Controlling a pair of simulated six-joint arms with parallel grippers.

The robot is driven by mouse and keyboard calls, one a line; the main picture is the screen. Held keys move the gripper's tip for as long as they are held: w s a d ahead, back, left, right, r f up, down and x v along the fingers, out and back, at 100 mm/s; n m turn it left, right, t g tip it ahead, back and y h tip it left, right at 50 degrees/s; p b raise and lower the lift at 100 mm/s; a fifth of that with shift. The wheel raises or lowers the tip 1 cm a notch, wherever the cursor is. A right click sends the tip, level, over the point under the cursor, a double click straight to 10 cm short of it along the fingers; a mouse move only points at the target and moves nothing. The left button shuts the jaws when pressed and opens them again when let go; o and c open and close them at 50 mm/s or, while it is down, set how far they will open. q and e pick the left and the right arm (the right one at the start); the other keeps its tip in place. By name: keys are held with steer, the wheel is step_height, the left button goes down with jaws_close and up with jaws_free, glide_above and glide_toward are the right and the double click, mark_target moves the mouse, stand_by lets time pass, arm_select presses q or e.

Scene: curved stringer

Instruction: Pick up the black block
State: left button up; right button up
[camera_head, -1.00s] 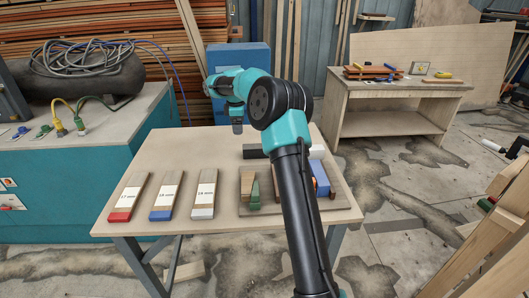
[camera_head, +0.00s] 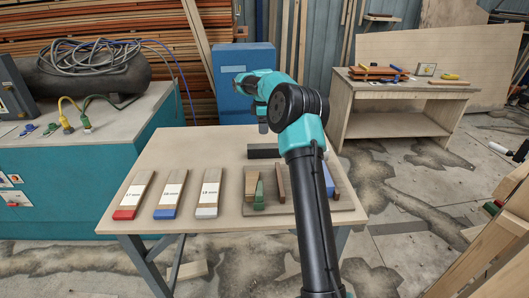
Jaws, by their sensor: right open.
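The black block (camera_head: 262,152) is a dark bar lying near the back edge of the wooden table, behind the board of small pieces. Its right end is hidden behind my right arm. The fingers are small and dark, and the exact gap to the block cannot be told. My left gripper is not in view.
Three labelled wood strips with red (camera_head: 125,214), blue (camera_head: 165,213) and white (camera_head: 207,212) ends lie on the table's left. A board (camera_head: 270,207) holds several wedges and blocks, partly behind my arm. A blue box (camera_head: 240,65) stands behind the table.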

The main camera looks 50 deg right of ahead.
mark_target(264, 146)
step_height(264, 146, down, 8)
steer(key=shift+r, duration=0.1)
stand_by(0.4)
steer(key=shift+s+d+f, duration=0.1)
steer(key=shift+d+f, duration=0.05)
steer(key=shift+f, duration=1.15)
steer(key=shift+s+d+f, duration=0.1)
steer(key=shift+f, duration=1.2)
steer(key=shift+c, duration=0.4)
steer(key=c, duration=1)
steer(key=shift+r, duration=0.15)
